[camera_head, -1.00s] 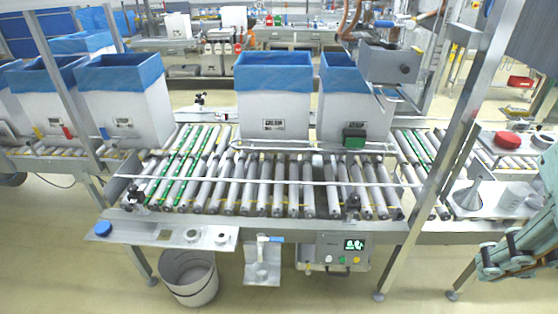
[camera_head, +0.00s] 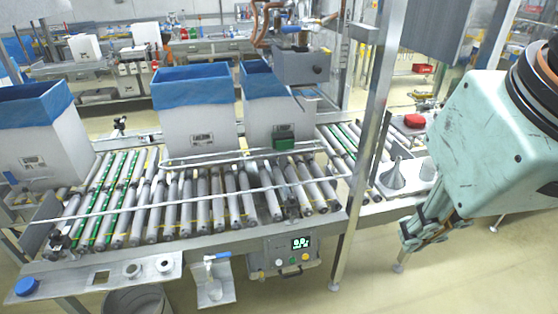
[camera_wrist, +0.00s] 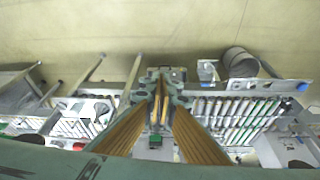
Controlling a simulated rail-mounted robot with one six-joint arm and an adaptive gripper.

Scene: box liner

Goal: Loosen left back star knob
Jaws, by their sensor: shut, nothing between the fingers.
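A small black knob (camera_head: 120,123) stands on a bracket behind the rollers, at the back left of the conveyor (camera_head: 190,205). It is too small to make out its star shape or how tight it is. Another dark knob (camera_head: 58,243) sits at the front left corner, and one (camera_head: 291,209) at the front right. My gripper (camera_head: 408,238) hangs at the right, over the floor in front of the steel post, far from the back left knob. It is shut and empty. In the wrist view my gripper (camera_wrist: 160,80) points toward the conveyor's front side.
White boxes with blue liners (camera_head: 195,115) stand on the rollers. An upright steel post (camera_head: 365,150) rises between my gripper and the conveyor.

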